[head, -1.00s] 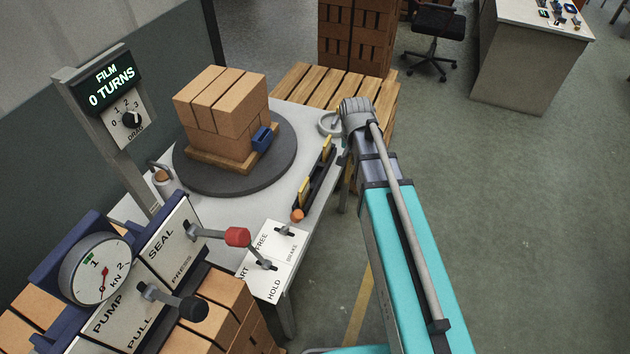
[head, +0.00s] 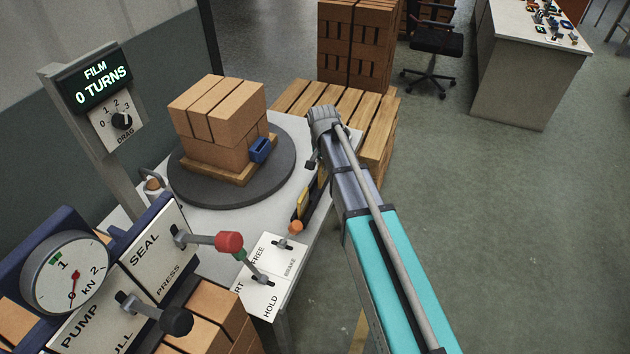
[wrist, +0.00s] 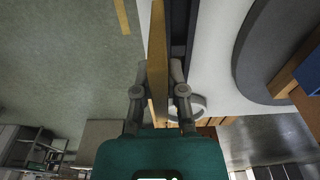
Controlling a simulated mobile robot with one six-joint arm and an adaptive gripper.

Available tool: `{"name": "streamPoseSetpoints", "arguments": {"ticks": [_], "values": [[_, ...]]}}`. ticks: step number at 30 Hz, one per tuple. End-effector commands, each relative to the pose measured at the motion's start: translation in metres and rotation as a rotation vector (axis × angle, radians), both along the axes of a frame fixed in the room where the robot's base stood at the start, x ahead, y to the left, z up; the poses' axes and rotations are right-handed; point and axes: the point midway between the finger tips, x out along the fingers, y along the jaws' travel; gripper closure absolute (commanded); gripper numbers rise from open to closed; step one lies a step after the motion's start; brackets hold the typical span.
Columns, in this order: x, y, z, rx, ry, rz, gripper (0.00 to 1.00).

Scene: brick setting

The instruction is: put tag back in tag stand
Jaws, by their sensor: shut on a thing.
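In the wrist view my gripper (wrist: 158,74) is shut on a yellow tag (wrist: 157,40), a long thin strip seen nearly edge-on between the two fingers. The dark tag stand (wrist: 183,22) lies just to the right of the tag in that view; I cannot tell whether they touch. In the head view the tag stand (head: 314,202) is a dark rail along the right edge of the white table, partly hidden by my arm. A yellow tag (head: 303,203) shows at its near end. My gripper is mostly hidden behind my arm there.
A dark turntable (head: 200,198) carries stacked bricks (head: 220,105) with a blue clip (head: 260,150). A control panel with levers (head: 265,265) sits near the stand. A gauge (head: 68,272) stands at lower left.

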Motion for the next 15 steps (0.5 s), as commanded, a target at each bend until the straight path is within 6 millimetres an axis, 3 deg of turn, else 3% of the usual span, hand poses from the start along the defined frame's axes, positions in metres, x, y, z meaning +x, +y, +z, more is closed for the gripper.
{"name": "streamPoseSetpoints", "arguments": {"ticks": [1,6,15], "values": [[0.005,0.004,-0.010,0.000,0.000,0.001,1.00],[0.013,0.012,-0.024,0.000,0.000,0.000,1.00],[0.017,0.017,-0.029,0.000,0.000,0.000,1.00]]}}
